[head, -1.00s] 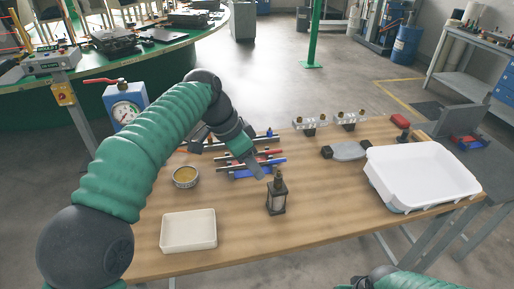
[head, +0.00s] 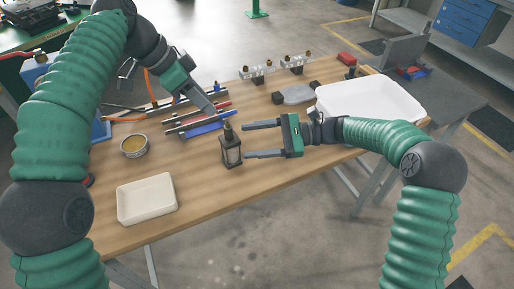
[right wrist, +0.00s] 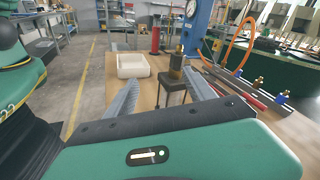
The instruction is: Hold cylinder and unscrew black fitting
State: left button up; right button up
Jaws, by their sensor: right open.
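The cylinder (head: 231,153) stands upright on the wooden table in a dark frame. The black fitting (head: 228,130) rises from its top. In the right wrist view the cylinder (right wrist: 174,82) stands ahead between my finger lines, nearer the right finger. My right gripper (head: 246,140) is open and empty, its fingers pointing left with the tips just right of the cylinder, apparently apart from it. My left gripper (head: 213,112) has one finger angled down above the tools, up and left of the fitting; its other finger is not clear, so I cannot tell its opening.
A large white bin (head: 318,91) stands at the right. The wood in front of the cylinder is clear.

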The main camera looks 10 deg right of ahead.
aim_at(230, 149)
jog(key=w+f+m, duration=0.1)
jog(key=f, duration=0.1)
jog(key=f+m, duration=0.1)
jog(key=f, duration=0.1)
jog(key=w+d+f+m+y, duration=0.1)
jog(key=f+m, duration=0.1)
jog(key=shift+w+f+t, duration=0.2)
jog(key=shift+w+t, duration=0.1)
jog(key=shift+w, duration=0.05)
jog(key=shift+a+f, duration=0.1)
jog(key=shift+a, duration=0.2)
jog(key=a, duration=0.7)
jog(key=shift+w, duration=0.35)
pick_arm(q)
jog(key=shift+a, duration=0.25)
pick_arm(e)
jog(key=shift+c, duration=0.4)
grip_shut()
pick_arm(q)
jog(key=shift+o, duration=0.6)
